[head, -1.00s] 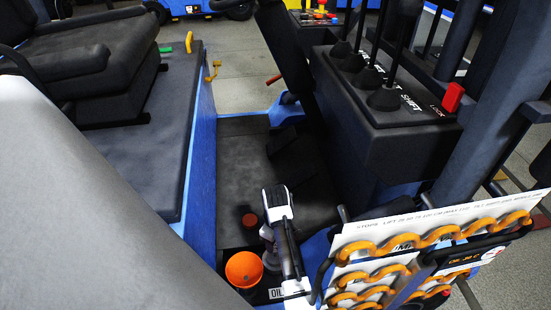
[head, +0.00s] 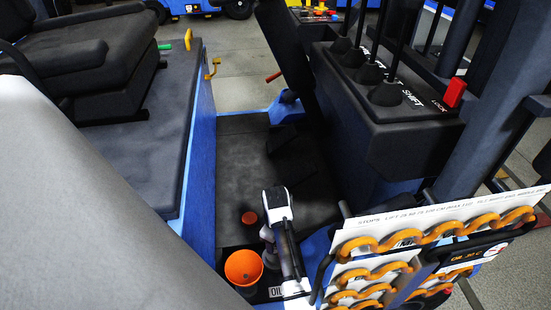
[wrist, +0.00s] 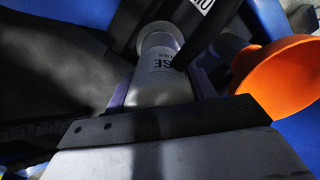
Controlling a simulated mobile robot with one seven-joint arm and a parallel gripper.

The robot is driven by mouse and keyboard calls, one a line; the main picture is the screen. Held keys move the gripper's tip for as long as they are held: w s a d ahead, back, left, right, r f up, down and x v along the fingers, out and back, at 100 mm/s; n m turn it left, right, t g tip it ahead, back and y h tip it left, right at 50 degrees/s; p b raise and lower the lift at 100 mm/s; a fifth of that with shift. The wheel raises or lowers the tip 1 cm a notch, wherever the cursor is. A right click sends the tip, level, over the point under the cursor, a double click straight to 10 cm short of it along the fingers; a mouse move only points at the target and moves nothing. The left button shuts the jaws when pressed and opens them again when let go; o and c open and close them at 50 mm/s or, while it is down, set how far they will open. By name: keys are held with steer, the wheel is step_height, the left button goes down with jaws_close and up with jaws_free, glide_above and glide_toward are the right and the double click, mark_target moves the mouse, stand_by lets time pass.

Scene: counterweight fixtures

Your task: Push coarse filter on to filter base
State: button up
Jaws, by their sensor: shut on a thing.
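A grey cylinder (wrist: 160,86) with lettering ending in "SE", which looks like the coarse filter, is in the middle of the wrist view. My gripper (wrist: 162,92) is shut on it, with one finger on each side. Beyond it, in line with it, is a pale round collar (wrist: 158,40). I cannot tell whether this collar is the filter base, or whether the two touch. In the head view a small grey part (head: 267,236) shows beside my white and black arm; the gripper's fingers are not clear there.
An orange funnel (head: 243,268) stands close left of my arm, and at the right in the wrist view (wrist: 275,78). A red-topped item (head: 249,218) is just behind it. An "OIL" label (head: 276,293) is near. A rack with orange hooks (head: 400,245) stands at right.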

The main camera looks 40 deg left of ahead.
steer(key=shift+f, duration=0.1)
stand_by(0.4)
steer(key=shift+f+b, duration=0.75)
steer(key=shift+f, duration=0.65)
steer(key=shift+f, duration=0.2)
steer(key=shift+f, duration=0.6)
steer(key=shift+f+b, duration=0.35)
steer(key=shift+f, duration=0.3)
steer(key=shift+f, duration=0.2)
stand_by(0.4)
